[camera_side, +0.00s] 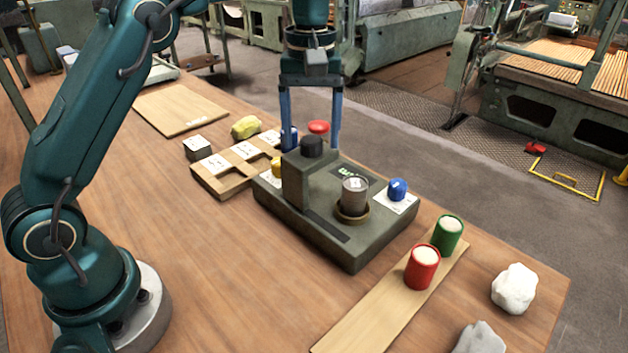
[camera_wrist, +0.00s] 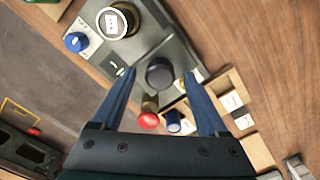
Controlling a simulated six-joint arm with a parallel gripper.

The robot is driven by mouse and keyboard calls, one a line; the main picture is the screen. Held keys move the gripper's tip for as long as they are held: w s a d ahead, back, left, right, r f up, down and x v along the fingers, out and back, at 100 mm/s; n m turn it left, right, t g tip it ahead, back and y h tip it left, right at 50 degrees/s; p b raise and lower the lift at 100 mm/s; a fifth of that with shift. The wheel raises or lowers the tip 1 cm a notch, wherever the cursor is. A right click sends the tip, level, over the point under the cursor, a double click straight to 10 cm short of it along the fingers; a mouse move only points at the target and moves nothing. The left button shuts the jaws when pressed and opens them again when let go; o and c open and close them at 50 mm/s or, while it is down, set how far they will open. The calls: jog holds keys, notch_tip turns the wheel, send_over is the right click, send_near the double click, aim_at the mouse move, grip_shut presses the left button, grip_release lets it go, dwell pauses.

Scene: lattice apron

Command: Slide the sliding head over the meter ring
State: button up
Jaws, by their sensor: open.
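The sliding head (camera_side: 296,182) is a dark grey block with a black knob (camera_side: 312,147) on top, at the left part of a grey device (camera_side: 335,245). The meter ring (camera_side: 352,217) is a brown ring on the device, right of the head. A clear grey cup (camera_side: 355,193) with a white tag inside stands in it. My gripper (camera_side: 311,147) is open and points down, its blue fingers on either side of the knob. In the wrist view the knob (camera_wrist: 159,74) shows between the fingertips. I cannot tell whether the fingers touch it.
A blue piece (camera_side: 398,189) sits on a white card right of the ring. Red (camera_side: 422,267) and green (camera_side: 448,235) cans stand on a board in front right. A wooden tray (camera_side: 237,165) lies left, with blue and red pieces behind the head.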

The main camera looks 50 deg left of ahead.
jog(key=shift+f, duration=0.2)
jog(key=shift+c, duration=0.4)
grip_shut()
dwell(1.1)
